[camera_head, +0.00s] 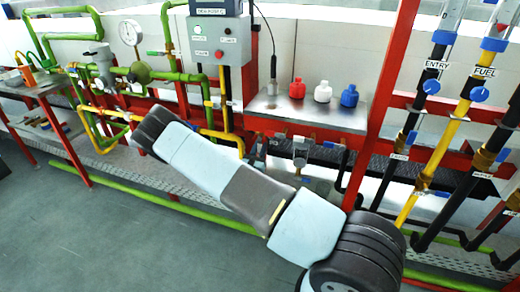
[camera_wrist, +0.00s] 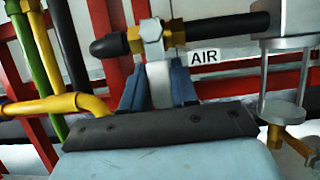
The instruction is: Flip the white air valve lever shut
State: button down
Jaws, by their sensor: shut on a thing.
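The white air valve lever (camera_wrist: 158,82) hangs down from a brass valve (camera_wrist: 153,34) in the wrist view. The lever stands crosswise to the black pipe (camera_wrist: 228,26), which runs sideways through the valve. A white label reading AIR (camera_wrist: 204,57) is just right of it. My gripper (camera_wrist: 156,88) has its blue fingers on both sides of the lever and is shut on it. The lever's lower end is hidden behind the gripper's dark front edge. In the head view my arm covers this area, and neither gripper nor lever can be made out.
Green and yellow pipes (camera_wrist: 42,60) stand close on the left in the wrist view. A grey cylinder with a brass fitting (camera_wrist: 284,112) is close on the right. Red frame bars (camera_wrist: 105,45) lie behind. A shelf (camera_head: 305,113) holds several coloured bottles.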

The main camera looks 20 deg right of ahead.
jog(key=shift+s+f, duration=0.2)
jog(key=shift+f, duration=0.05)
jog(key=c, duration=1.3)
grip_release()
jog(key=o, duration=0.3)
jog(key=shift+w+r, duration=0.1)
jog(key=shift+r, duration=0.05)
jog(key=shift+o, duration=0.2)
jog(key=v, duration=1.3)
jog(key=shift+s+a, duration=0.2)
jog(key=shift+s, duration=0.15)
